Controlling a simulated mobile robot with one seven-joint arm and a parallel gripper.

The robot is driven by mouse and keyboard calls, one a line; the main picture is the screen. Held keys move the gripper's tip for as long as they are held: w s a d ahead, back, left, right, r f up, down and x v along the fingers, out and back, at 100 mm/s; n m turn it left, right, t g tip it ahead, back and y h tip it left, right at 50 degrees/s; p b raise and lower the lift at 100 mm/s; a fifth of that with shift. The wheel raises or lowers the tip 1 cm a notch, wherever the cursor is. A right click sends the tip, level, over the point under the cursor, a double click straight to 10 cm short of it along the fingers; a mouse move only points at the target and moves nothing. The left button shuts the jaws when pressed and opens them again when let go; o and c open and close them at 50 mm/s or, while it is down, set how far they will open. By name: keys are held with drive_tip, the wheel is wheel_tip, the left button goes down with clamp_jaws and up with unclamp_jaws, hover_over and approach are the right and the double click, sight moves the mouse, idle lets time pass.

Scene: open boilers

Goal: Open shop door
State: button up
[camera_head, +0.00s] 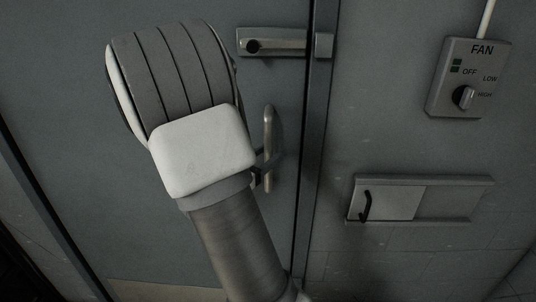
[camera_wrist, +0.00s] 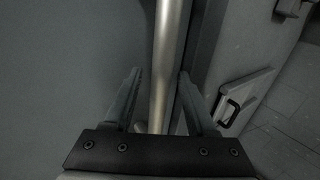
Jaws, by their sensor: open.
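The grey shop door (camera_head: 60,80) fills the left of the head view and appears shut against its frame. Its vertical metal bar handle (camera_head: 269,135) stands near the door's right edge, partly hidden by my arm. In the wrist view the same handle (camera_wrist: 168,50) runs between the two fingers of my gripper (camera_wrist: 160,76). The fingers are open, one on each side of the bar, with visible gaps. In the head view my gripper is mostly hidden behind my wrist. A latch (camera_head: 285,42) sits above the handle, at the door's edge.
The wall right of the door frame (camera_head: 318,120) carries a fan switch box (camera_head: 466,80) and a sliding hatch (camera_head: 440,200) with a small black handle (camera_head: 366,205). The hatch also shows in the wrist view (camera_wrist: 245,100). The wall between them is bare.

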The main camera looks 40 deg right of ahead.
clamp_jaws()
idle(1.3)
